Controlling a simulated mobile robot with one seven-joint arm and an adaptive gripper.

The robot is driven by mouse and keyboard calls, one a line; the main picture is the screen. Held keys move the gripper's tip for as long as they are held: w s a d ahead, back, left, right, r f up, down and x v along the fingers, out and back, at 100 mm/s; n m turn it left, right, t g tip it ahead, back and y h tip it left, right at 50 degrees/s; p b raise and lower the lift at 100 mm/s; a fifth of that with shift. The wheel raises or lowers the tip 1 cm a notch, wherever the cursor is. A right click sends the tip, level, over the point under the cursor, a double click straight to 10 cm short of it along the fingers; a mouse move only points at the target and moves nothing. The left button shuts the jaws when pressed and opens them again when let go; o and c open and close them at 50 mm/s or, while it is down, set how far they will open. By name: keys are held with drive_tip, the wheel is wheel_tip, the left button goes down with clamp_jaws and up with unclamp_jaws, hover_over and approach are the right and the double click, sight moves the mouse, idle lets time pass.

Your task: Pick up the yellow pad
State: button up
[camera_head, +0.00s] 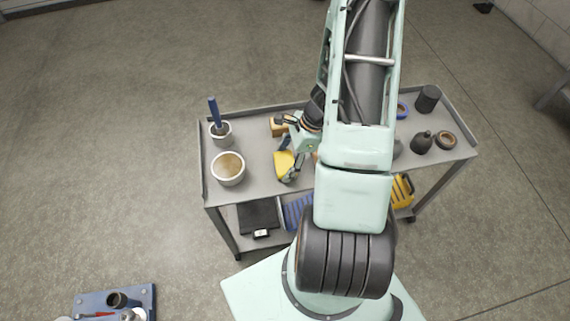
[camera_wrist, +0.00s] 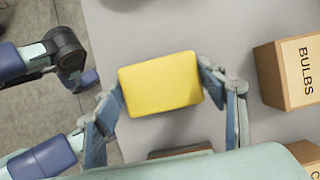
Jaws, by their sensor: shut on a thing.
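The yellow pad (camera_wrist: 160,84) lies between the two fingers of my gripper (camera_wrist: 168,108) in the wrist view, with a finger against each side. My gripper is shut on it. In the head view the yellow pad (camera_head: 284,165) is at the left middle of the grey cart's top shelf, and my gripper (camera_head: 291,164) is at it, partly hiding its right side. I cannot tell whether the pad still touches the shelf.
The cart top (camera_head: 262,185) holds a cream bowl (camera_head: 228,169) and a small pot (camera_head: 221,134) at left. A box marked BULBS (camera_wrist: 291,73) stands close to the right finger. A dark bottle (camera_head: 421,143) and brown ring (camera_head: 446,140) are at the right end.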

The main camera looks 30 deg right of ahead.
sight(281, 162)
drive_tip(key=shift+c, duration=1.2)
drive_tip(key=shift+r, duration=0.15)
drive_tip(key=shift+r, duration=0.3)
wheel_tip(281, 162, up, 2)
drive_tip(key=shift+r+p, duration=0.1)
drive_tip(key=shift+p, duration=0.25)
drive_tip(key=s+d+r+p, duration=0.1)
drive_tip(key=s+d+r, duration=0.6)
drive_tip(key=s+r, duration=0.3)
drive_tip(key=shift+s, duration=1.05)
